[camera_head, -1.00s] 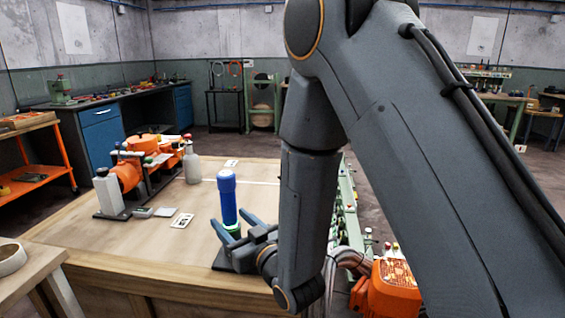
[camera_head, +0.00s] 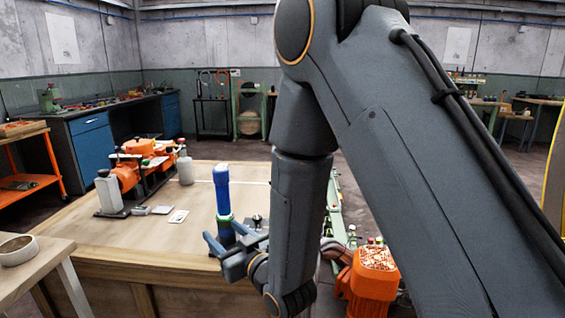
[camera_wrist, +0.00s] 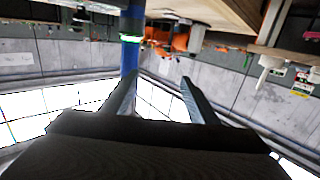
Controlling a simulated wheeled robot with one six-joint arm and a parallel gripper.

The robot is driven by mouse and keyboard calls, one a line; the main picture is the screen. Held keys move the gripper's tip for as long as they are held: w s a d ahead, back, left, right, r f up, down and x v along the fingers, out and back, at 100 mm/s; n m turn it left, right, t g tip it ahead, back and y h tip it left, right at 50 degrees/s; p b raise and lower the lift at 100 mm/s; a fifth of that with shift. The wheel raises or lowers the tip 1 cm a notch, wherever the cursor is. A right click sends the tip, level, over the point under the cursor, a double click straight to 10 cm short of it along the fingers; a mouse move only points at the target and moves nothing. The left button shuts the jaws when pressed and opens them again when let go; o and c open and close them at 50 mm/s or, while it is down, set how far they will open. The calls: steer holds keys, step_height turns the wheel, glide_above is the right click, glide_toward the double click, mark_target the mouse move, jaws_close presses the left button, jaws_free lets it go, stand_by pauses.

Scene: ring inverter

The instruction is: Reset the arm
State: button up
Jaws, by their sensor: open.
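A blue upright cylinder (camera_head: 223,190) stands on a dark base near the front of the wooden table. It has a pale green band low on its body. My gripper (camera_head: 222,230) is open and empty, just in front of the cylinder's lower end and near the table's front edge. In the wrist view the scene looks upside down. There the two spread fingers (camera_wrist: 158,78) have nothing between them, and the blue cylinder with its glowing green ring (camera_wrist: 130,38) shows beyond the left finger. My forearm hides part of the table's right side.
An orange machine (camera_head: 140,165) and grey-white bottles stand on the table's left and back. Small white cards (camera_head: 178,216) lie mid-table. An orange motor (camera_head: 372,275) sits right of my forearm. A side table with a white bowl (camera_head: 16,249) is at left.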

steer(key=s+d+f+m+g+h+p, duration=0.1)
steer(key=d+m+g+h, duration=0.2)
steer(key=d, duration=0.7)
steer(key=s+d+f+m+g+h+p, duration=0.1)
steer(key=s+d+f+g+h+p, duration=0.15)
steer(key=d+h, duration=0.6)
steer(key=s+d+r+m+g, duration=0.2)
steer(key=s+d+g, duration=0.2)
steer(key=s+d, duration=0.3)
steer(key=s+d+r+m+g+p, duration=0.1)
steer(key=s+d+g, duration=0.3)
steer(key=s+d, duration=0.4)
steer(key=s+r, duration=0.1)
steer(key=s, duration=0.3)
steer(key=shift+r+m, duration=0.35)
steer(key=shift+m, duration=0.05)
steer(key=shift+y, duration=0.25)
